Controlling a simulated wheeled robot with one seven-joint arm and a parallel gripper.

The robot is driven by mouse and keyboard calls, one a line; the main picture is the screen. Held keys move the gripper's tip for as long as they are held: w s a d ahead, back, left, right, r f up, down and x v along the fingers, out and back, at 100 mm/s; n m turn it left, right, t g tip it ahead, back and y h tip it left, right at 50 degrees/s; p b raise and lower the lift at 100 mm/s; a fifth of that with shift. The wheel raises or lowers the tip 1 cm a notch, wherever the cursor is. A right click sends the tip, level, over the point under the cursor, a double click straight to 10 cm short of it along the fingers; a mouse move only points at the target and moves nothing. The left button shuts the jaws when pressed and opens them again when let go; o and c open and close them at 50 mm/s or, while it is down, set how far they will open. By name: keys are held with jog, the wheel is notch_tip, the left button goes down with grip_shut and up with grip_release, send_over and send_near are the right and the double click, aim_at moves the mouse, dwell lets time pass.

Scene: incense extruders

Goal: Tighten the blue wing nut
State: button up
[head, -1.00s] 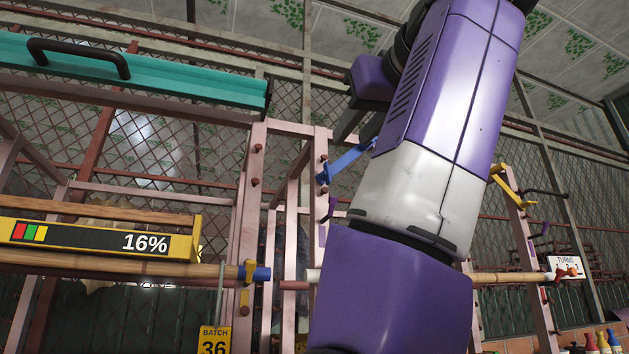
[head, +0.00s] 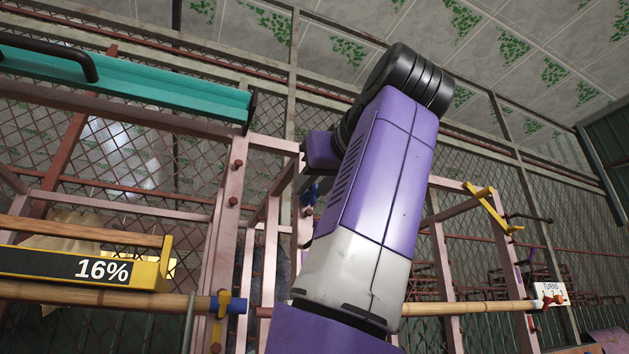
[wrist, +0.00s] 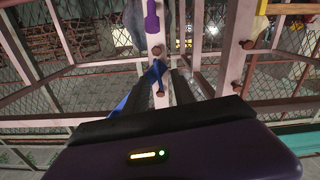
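The blue wing nut (wrist: 157,73) is on the face of a pale pink post, near the middle of the wrist view. One blue wing runs down-left beside my left finger. In the head view only a small blue part (head: 309,192) shows; my arm and gripper cover the rest. My gripper (wrist: 165,80) is at the wing nut, with its dark fingers on either side and a gap between them through which the post and a red-brown bolt show. Whether a finger touches the blue wing cannot be told.
A purple lever (wrist: 152,17) sits farther along the same post. A yellow wing nut (head: 487,203) is on a right-hand post. A bamboo pole (head: 470,308) and a yellow display box (head: 85,266) flank the posts. A teal beam (head: 130,88) crosses the upper left.

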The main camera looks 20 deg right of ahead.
grip_shut()
jog(key=shift+m, duration=0.4)
jog(key=shift+d+r+m+p, duration=0.15)
jog(key=shift+m+p, duration=0.35)
jog(key=shift+m, duration=0.5)
jog(key=shift+d+f+m+p, duration=0.2)
jog(key=shift+m+p, duration=0.55)
jog(key=shift+m, duration=1.9)
jog(key=shift+d+f+m+p, duration=0.2)
jog(key=shift+m+p, duration=0.6)
jog(key=shift+m, duration=1.9)
jog(key=shift+d+f+m+p, duration=0.2)
jog(key=shift+m+p, duration=0.55)
jog(key=shift+m, duration=1.9)
jog(key=shift+f, duration=0.1)
